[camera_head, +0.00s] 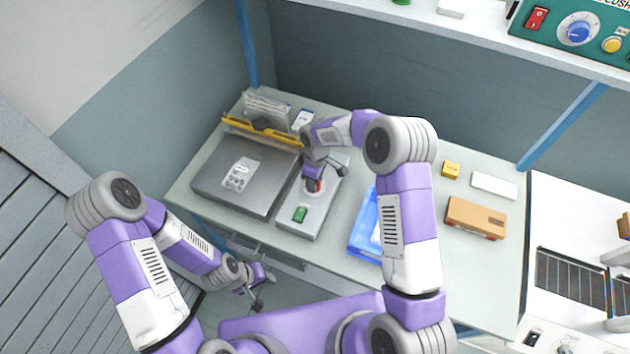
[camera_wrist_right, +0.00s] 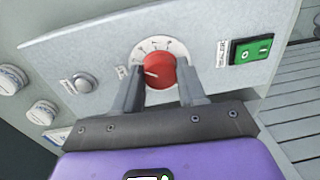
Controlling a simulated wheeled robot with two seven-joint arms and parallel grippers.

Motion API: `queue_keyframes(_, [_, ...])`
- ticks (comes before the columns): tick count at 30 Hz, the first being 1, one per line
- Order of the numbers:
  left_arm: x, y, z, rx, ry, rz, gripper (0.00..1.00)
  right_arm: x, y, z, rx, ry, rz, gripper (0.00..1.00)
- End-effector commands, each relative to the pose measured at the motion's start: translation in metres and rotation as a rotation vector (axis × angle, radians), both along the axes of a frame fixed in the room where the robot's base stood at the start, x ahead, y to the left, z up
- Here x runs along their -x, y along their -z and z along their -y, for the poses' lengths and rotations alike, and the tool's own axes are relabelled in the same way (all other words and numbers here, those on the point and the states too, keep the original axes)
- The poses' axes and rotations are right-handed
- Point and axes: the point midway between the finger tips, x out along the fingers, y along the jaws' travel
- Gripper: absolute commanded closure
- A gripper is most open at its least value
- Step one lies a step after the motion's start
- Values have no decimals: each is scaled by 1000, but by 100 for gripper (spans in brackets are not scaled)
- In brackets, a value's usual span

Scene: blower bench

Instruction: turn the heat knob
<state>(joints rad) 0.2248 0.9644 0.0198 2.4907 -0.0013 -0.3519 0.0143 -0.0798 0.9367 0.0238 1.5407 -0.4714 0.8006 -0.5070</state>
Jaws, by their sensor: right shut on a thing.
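The red heat knob (camera_wrist_right: 160,72) sits on a white dial with markings on a light grey control panel (camera_wrist_right: 100,50). In the right wrist view my right gripper (camera_wrist_right: 162,92) has one finger on each side of the knob and is shut on it. In the head view the right gripper (camera_head: 313,180) reaches down to the panel of the grey unit, and the red knob (camera_head: 316,186) is partly hidden under it. My left gripper (camera_head: 258,285) hangs low in front of the bench, away from the panel; its jaws are too small to judge.
A green switch (camera_wrist_right: 251,49) and a round button (camera_wrist_right: 82,83) flank the knob. A large grey plate (camera_head: 215,185) lies left of the unit. A blue tray (camera_head: 362,235) stands to its right, partly behind my right arm. A brown box (camera_head: 475,217) is farther right.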

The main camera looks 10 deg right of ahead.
Motion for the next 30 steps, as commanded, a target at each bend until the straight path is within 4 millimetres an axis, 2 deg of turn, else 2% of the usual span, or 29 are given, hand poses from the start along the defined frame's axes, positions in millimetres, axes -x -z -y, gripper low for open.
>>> queue_keyframes(15, [0,8,0,0,0,0,63,-1,0,0,-1,-439,0,90])
queue_keyframes(30, [0,9,0,0,0,0,63,-2,-1,-1,-1,-608,1,90])
